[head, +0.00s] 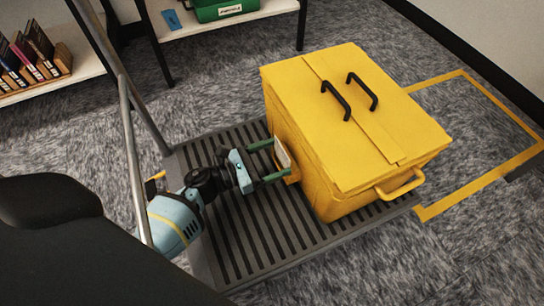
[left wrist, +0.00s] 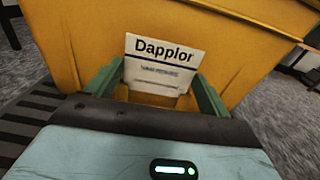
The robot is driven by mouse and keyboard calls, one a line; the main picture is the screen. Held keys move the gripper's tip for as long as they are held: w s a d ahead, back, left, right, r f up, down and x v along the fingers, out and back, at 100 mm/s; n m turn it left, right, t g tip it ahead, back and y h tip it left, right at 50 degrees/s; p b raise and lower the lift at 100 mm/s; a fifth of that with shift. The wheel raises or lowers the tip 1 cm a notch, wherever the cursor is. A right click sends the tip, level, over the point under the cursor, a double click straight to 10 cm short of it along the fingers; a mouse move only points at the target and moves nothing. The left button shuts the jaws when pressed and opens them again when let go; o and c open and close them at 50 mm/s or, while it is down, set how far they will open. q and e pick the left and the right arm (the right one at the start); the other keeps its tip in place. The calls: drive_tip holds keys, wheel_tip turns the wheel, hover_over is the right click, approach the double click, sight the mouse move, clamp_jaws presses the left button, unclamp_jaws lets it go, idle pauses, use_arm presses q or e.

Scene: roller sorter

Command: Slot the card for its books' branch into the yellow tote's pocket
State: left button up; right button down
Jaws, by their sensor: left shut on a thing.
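The closed yellow tote (head: 375,125) stands on a grey slatted cart deck, its near-left side facing my left gripper (head: 280,159). The gripper is shut on a white card (head: 284,153), with a green finger at each side edge. In the left wrist view the card (left wrist: 163,62) reads "Dapplor" above smaller, blurred lines. It is upright, slightly tilted, close against the tote's side. The tote's pocket (head: 292,178) shows as a yellow-orange lip at the card's lower edge. I cannot tell whether that edge is inside the pocket. My right gripper is out of view.
The cart deck (head: 245,245) has a grey metal handle rail (head: 131,150) at left. A yellow floor outline (head: 485,180) lies right of the tote. Shelves behind hold several books (head: 30,55) and a green bin (head: 222,10). Carpet around the cart is mostly clear.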

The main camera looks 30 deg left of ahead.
use_arm(q)
drive_tip(key=shift+f+b, duration=0.3)
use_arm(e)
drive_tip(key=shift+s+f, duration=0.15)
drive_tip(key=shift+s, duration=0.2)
use_arm(q)
drive_tip(key=shift+f, duration=0.2)
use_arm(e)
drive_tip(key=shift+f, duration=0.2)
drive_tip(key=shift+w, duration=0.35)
use_arm(q)
drive_tip(key=o, duration=1)
drive_tip(key=shift+c, duration=0.2)
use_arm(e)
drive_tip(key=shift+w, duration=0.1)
use_arm(q)
drive_tip(key=p+v, duration=0.1)
drive_tip(key=v, duration=0.6)
drive_tip(key=shift+s+a+p, duration=0.3)
drive_tip(key=shift+p, duration=0.1)
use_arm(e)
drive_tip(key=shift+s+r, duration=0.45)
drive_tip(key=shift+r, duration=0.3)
